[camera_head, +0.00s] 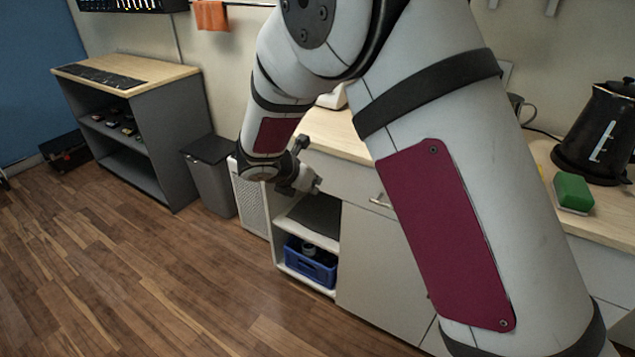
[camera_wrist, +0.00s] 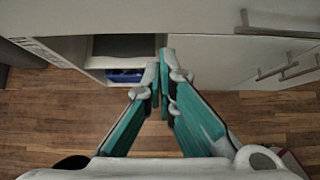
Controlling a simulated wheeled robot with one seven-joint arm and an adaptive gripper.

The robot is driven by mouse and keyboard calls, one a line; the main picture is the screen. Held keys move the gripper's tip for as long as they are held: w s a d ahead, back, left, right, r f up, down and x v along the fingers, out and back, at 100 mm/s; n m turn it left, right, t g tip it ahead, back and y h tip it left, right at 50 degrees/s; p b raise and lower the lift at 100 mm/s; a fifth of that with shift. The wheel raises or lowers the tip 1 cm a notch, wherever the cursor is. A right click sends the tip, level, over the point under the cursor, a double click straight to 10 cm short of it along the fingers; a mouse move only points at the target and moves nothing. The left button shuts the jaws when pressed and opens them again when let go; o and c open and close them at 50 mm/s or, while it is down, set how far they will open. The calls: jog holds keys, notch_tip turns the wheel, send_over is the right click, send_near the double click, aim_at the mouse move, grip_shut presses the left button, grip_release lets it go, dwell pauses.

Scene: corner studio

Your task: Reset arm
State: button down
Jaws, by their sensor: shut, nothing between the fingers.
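My gripper (camera_wrist: 162,75) is shut and empty in the wrist view, its two teal-padded fingers meeting at the tips. Below and behind it lie the wood floor and the front of a white cabinet. In the head view my arm reaches down from the top centre, and the gripper (camera_head: 311,185) shows small, in front of the cabinet just above an open shelf. Its fingertips are too small to make out there.
A blue crate (camera_head: 310,264) sits in the low open shelf. The counter holds a black kettle (camera_head: 597,130) and a green sponge (camera_head: 573,191). A grey bin (camera_head: 211,178) and a grey shelf unit (camera_head: 150,130) stand left. The wood floor at left is clear.

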jog(key=s+d+r+m+g, duration=0.4)
jog(key=s+d+r+m, duration=1.05)
jog(key=s+d, duration=0.2)
jog(key=s+a+r+m+g+y, duration=0.15)
jog(key=s+m+y, duration=0.35)
jog(key=s+m, duration=1.65)
jog(key=s+r+n+t+p, duration=0.1)
jog(key=s+r+n+p, duration=0.2)
jog(key=r+p, duration=0.4)
jog(key=s+r+n+t+p, duration=0.1)
jog(key=s+r+n+p, duration=0.2)
jog(key=r+p, duration=0.4)
notch_tip(320, 180, up, 3)
jog(key=shift+s+d+f+n+p, duration=0.1)
jog(key=shift+s+d+n+p, duration=0.15)
jog(key=shift+n+p, duration=0.25)
jog(key=shift+t, duration=0.25)
